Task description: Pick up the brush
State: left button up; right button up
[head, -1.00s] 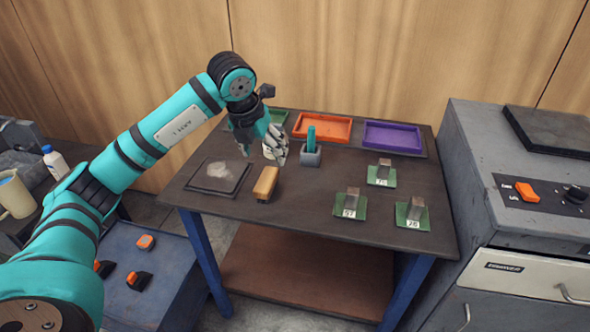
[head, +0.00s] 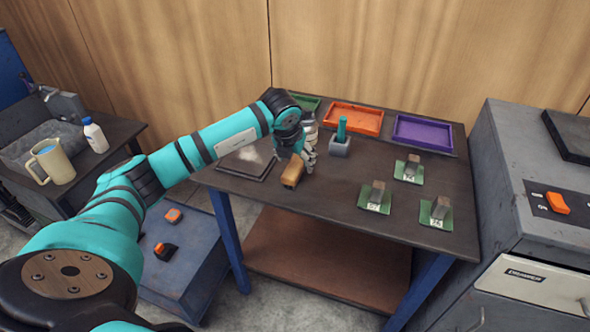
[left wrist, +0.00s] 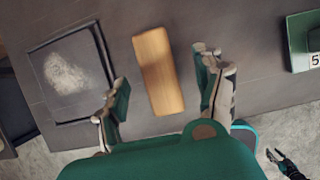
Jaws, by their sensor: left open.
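The brush (head: 292,171) is a light wooden block lying near the front left of the dark table. In the left wrist view the brush (left wrist: 158,70) lies lengthwise between the two spread fingers, with a gap on each side. My left gripper (head: 309,162) is open and empty, just behind and to the right of the brush in the head view. In the left wrist view my left gripper (left wrist: 163,80) appears above the brush. A small dark part at the lower right of that view may be my right gripper (left wrist: 277,158); its jaws are too small to judge.
A dark square plate (head: 246,165) with pale powder lies left of the brush. A grey holder (head: 340,147) with a teal piece stands behind it. Orange (head: 354,130) and purple (head: 423,145) trays are at the back. Green plates with metal blocks (head: 376,196) stand to the right.

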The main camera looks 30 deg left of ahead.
aim_at(295, 165)
pick_arm(q)
jog(key=x, duration=0.2)
jog(key=p+x, duration=0.1)
jog(key=x, duration=0.1)
jog(key=shift+s+a+f, duration=0.1)
jog(key=shift+s+f, duration=0.05)
jog(key=shift+s, duration=0.1)
pick_arm(e)
jog(key=shift+s+r, duration=0.55)
jog(key=shift+s, duration=0.15)
pick_arm(q)
jog(key=shift+f+b, duration=0.25)
jog(key=shift+b, duration=0.15)
pick_arm(e)
jog(key=shift+w+f, duration=0.2)
jog(key=shift+f, duration=0.1)
pick_arm(q)
jog(key=c, duration=1.3)
jog(key=shift+r, duration=0.1)
pick_arm(e)
jog(key=shift+r, duration=0.1)
